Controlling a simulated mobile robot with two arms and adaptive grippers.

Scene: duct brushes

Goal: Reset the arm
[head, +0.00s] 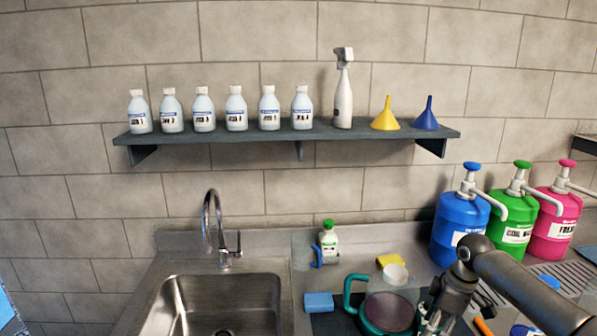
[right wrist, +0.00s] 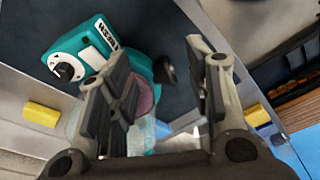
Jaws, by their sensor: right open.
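My right gripper (head: 432,318) reaches in from the right in the head view, low over the counter beside a teal round device (head: 388,312) with a dark top and a handle. In the right wrist view my right gripper (right wrist: 155,62) has its two fingers spread apart with nothing clasped between them. Behind the fingers lies the teal device with a white dial panel (right wrist: 85,58), partly hidden by the left finger. I cannot tell whether the fingers touch it. My left gripper is not in view.
A steel sink (head: 215,305) with a tap (head: 212,225) is at left. Blue (head: 458,232), green (head: 512,232) and pink (head: 556,225) pump jugs stand at right. A blue sponge (head: 318,302), yellow sponge (head: 389,260) and white cup (head: 395,274) are near the device. A shelf (head: 350,134) holds bottles and funnels.

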